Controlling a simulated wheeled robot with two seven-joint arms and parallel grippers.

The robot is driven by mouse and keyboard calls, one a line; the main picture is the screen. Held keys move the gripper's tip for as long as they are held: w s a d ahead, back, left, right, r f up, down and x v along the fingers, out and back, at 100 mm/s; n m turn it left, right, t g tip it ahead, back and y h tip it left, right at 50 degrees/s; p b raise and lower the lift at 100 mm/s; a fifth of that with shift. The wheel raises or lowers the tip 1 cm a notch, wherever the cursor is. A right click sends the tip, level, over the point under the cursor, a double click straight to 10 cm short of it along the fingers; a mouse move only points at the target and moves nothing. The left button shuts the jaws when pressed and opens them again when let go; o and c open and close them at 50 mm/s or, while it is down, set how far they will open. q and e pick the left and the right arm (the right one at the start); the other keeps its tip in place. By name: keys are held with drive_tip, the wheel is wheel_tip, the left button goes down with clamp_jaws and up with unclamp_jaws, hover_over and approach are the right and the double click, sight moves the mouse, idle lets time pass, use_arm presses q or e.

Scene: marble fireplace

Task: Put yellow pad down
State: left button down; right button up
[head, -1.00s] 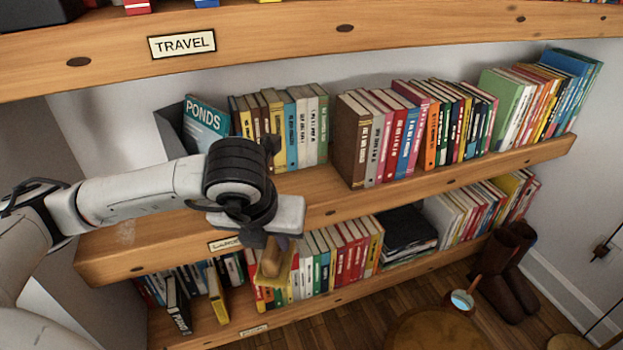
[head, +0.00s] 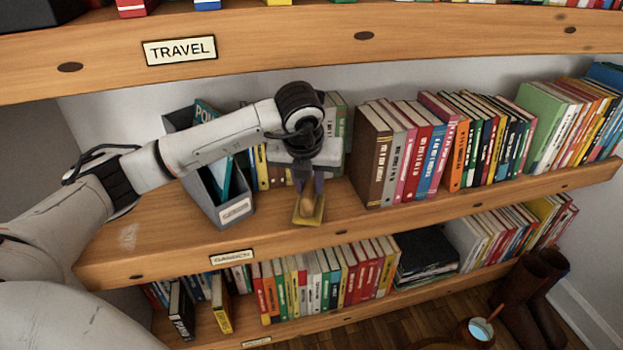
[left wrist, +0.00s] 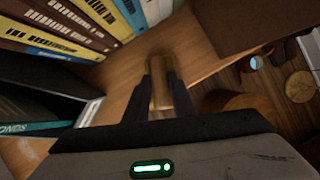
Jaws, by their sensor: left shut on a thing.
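The yellow pad (head: 309,214) has a tan, wood-like upper part. It hangs below my left gripper (head: 308,186), in front of the books on the middle shelf (head: 285,225) and near that shelf's front edge. The left gripper's fingers are shut on it. In the left wrist view the pad (left wrist: 161,88) shows between the two dark fingers (left wrist: 160,100), with the wooden shelf behind. I cannot tell whether the pad touches the shelf. My right gripper is in neither view.
A grey file box (head: 228,200) stands left of the pad. A brown book (head: 371,155) begins a row to its right. The upper shelf (head: 285,40) with a TRAVEL label runs overhead. Books fill much of the lower shelf. Bare shelf lies around the pad.

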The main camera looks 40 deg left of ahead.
use_arm(q)
drive_tip(key=shift+w+a, duration=0.2)
drive_tip(key=shift+w, duration=0.2)
drive_tip(key=shift+w+a, duration=0.3)
drive_tip(key=shift+w, duration=0.3)
drive_tip(key=shift+w+a, duration=0.3)
drive_tip(key=shift+w, duration=0.3)
drive_tip(key=shift+f, duration=0.75)
drive_tip(key=shift+f, duration=0.15)
drive_tip(key=c, duration=1.5)
unclamp_jaws()
